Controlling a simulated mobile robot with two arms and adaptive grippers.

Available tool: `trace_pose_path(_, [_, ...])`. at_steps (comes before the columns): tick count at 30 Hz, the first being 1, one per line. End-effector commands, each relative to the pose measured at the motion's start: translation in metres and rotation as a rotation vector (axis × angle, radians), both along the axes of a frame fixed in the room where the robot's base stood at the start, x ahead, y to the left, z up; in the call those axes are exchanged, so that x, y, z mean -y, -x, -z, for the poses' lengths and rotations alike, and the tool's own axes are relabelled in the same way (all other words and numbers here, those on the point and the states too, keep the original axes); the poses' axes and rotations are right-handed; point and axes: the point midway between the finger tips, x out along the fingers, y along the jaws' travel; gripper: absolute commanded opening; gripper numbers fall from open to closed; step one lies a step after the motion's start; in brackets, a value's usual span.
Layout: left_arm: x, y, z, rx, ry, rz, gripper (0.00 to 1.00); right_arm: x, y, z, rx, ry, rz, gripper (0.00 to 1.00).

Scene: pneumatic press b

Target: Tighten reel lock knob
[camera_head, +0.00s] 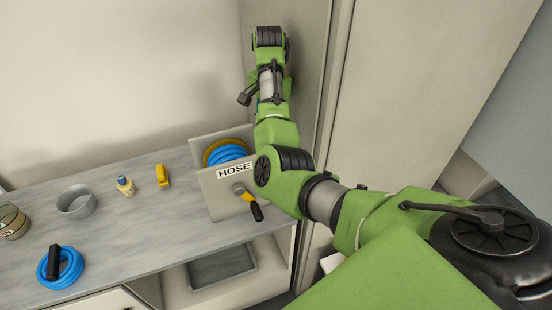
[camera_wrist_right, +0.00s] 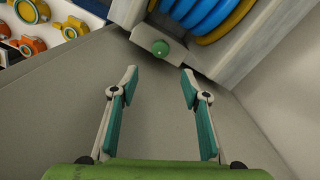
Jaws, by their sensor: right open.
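In the head view the hose reel (camera_head: 215,192) stands on the bench, with blue hose, a HOSE label and a crank handle. My right arm reaches past its right side. The knob and right gripper cannot be made out there. My left gripper is not in view.
The grey bench (camera_head: 120,235) holds a coil of blue hose (camera_head: 60,268), a grey bowl (camera_head: 76,203), a small bottle (camera_head: 126,186) and a yellow item (camera_head: 162,176). A wall stands close right of the reel. Several orange and teal round parts (camera_wrist_right: 32,46) show at the wrist view's upper left.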

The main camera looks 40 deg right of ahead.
Motion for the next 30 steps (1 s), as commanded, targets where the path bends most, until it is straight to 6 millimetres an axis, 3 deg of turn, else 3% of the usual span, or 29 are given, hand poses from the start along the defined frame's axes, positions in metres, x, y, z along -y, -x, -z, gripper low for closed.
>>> trace_pose_path(6, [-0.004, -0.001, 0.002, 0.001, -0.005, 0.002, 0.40, 0.000, 0.002, 0.030, -0.006, 0.001, 0.000, 0.42])
trace_pose_path(12, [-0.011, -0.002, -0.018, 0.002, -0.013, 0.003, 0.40, -0.001, 0.002, 0.069, -0.008, -0.002, -0.001, 0.42])
trace_pose_path(21, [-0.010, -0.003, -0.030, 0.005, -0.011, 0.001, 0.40, 0.000, 0.001, 0.122, -0.005, -0.001, -0.001, 0.42])
trace_pose_path(30, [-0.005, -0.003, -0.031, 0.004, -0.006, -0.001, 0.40, -0.001, 0.001, 0.137, -0.002, -0.001, 0.000, 0.42])
